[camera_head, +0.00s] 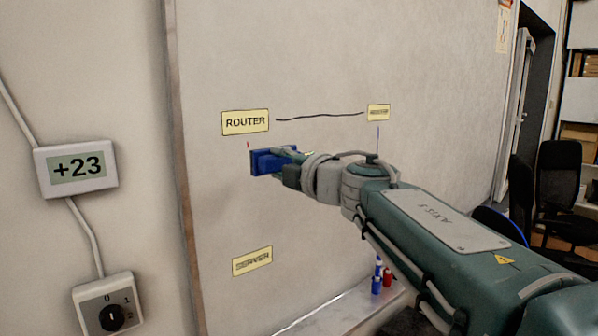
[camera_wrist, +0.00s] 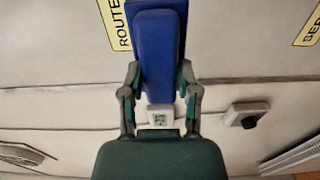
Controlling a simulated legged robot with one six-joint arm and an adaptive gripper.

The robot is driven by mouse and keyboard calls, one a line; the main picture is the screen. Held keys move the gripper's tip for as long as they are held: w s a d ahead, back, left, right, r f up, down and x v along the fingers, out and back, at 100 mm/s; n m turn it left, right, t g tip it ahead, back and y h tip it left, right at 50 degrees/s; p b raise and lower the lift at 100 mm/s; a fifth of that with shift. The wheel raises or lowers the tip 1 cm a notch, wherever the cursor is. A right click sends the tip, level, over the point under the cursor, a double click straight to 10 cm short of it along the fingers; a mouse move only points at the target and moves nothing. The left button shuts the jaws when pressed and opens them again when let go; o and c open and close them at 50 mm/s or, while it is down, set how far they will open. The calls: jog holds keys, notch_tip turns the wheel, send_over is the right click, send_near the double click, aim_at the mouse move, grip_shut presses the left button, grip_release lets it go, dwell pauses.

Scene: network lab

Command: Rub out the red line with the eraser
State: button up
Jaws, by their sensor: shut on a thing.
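My gripper (camera_head: 291,168) is shut on the blue eraser (camera_head: 268,161) and holds it at the whiteboard, just under the ROUTER label. In the wrist view the eraser (camera_wrist: 157,45) sits between the two fingers of my gripper (camera_wrist: 160,78). A short bit of the red line (camera_head: 248,145) shows between the ROUTER label (camera_head: 245,122) and the eraser's top edge. No red shows on the board between the eraser and the SERVER label (camera_head: 252,261). The board right behind the eraser is hidden. I cannot tell for sure whether the eraser touches the board.
A black line (camera_head: 320,117) runs from ROUTER to a small label (camera_head: 378,112). A short blue line (camera_head: 378,136) hangs below that label, partly behind my arm. Markers (camera_head: 376,284) stand on the tray (camera_head: 335,308). A +23 display (camera_head: 76,168) and a dial box (camera_head: 108,304) are left.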

aim_at(245, 152)
jog(key=shift+x, duration=3.65)
jog(key=shift+x, duration=0.85)
jog(key=shift+s+r, duration=0.1)
jog(key=shift+r, duration=1.25)
jog(key=shift+f, duration=1.4)
jog(key=shift+v, duration=2.9)
